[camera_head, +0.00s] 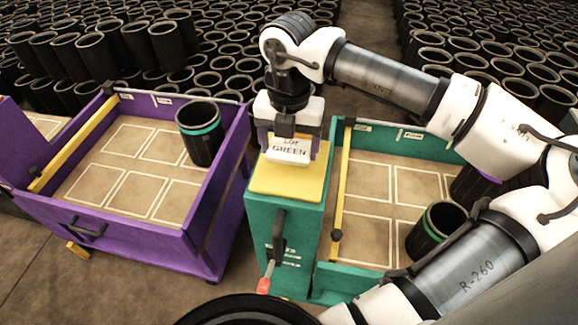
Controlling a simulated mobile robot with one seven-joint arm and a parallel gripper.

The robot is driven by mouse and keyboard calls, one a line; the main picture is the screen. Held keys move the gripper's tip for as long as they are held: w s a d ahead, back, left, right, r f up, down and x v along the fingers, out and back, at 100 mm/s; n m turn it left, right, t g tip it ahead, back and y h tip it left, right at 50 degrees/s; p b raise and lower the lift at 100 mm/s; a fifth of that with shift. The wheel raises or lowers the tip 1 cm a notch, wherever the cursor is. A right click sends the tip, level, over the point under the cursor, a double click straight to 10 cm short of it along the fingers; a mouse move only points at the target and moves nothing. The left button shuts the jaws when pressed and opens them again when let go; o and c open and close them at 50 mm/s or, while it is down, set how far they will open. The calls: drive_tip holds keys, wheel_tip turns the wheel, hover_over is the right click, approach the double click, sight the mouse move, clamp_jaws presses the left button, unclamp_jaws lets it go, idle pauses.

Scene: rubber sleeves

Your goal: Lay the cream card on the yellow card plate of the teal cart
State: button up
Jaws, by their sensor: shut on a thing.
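The cream card (290,150), lettered "LOT GREEN", is held in my gripper (291,150). My gripper is shut on it and points down, with a finger at each side of the card. The card is over the yellow card plate (270,187) on top of the teal cart's near-left post. Whether the card touches the plate or hangs just above it, I cannot tell. The teal cart (262,228) stands at the middle, partly hidden by my arm.
A purple cart (225,170) stands to the left, holding a black sleeve with a teal band (201,132). In the teal cart stand a black sleeve with a green band (436,230) and a purple-banded one (474,184). Many black sleeves fill the back.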

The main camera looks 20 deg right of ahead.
sight(289, 174)
wheel_tip(289, 174, down, 6)
drive_tip(key=shift+r+b, duration=0.25)
drive_tip(key=shift+b, duration=0.9)
drive_tip(key=shift+f+b, duration=0.2)
drive_tip(key=shift+b, duration=0.1)
drive_tip(key=o, duration=1)
drive_tip(key=shift+r, duration=0.1)
drive_tip(key=shift+r+p, duration=0.25)
drive_tip(key=shift+p, duration=0.15)
wheel_tip(289, 174, up, 12)
drive_tip(key=shift+f+b, duration=0.1)
drive_tip(key=shift+b, duration=0.7)
